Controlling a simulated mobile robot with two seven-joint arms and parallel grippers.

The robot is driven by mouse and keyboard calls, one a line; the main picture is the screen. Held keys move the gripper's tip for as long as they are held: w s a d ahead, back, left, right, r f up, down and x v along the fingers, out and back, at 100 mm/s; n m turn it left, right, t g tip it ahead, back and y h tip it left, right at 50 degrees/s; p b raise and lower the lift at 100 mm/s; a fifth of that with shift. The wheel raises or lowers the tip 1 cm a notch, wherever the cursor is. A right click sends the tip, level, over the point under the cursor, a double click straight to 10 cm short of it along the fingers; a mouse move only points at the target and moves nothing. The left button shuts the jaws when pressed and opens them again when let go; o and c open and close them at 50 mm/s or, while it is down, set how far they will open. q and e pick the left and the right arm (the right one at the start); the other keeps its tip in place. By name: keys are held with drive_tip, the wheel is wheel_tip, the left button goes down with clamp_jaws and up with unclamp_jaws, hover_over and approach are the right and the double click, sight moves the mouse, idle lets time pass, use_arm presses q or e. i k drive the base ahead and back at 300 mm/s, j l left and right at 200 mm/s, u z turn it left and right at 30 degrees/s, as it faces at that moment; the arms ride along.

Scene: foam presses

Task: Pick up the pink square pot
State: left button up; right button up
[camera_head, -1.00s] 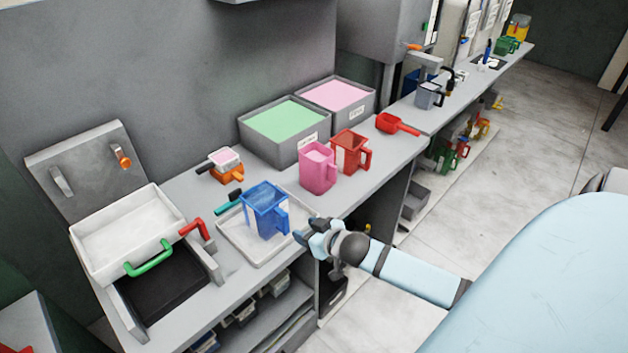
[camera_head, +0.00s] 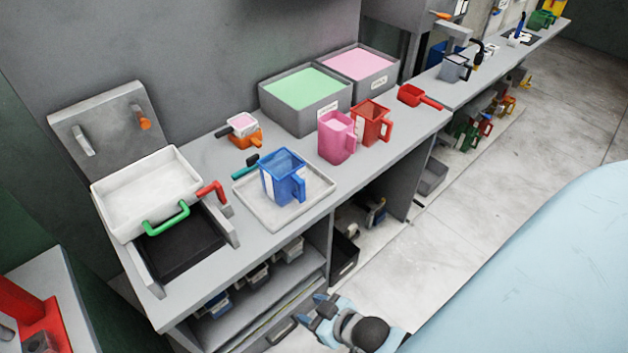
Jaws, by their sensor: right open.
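The pink square pot (camera_head: 335,139) stands upright on the grey counter (camera_head: 372,177), with its handle to the right. It is between the blue pot (camera_head: 280,178) and the red pot (camera_head: 368,124). My right gripper (camera_head: 313,308) is at the bottom of the view, in front of the counter and below its top. It is open and empty, well apart from the pink pot. My left gripper is not in view.
The blue pot stands on a white tray (camera_head: 247,200) left of the pink pot. Bins of green foam (camera_head: 303,88) and pink foam (camera_head: 360,62) stand behind. A red scoop (camera_head: 415,97) lies at right. A press with a white basin (camera_head: 147,190) is at left.

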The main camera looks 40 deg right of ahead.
sight(336, 141)
drive_tip(key=z, duration=1.3)
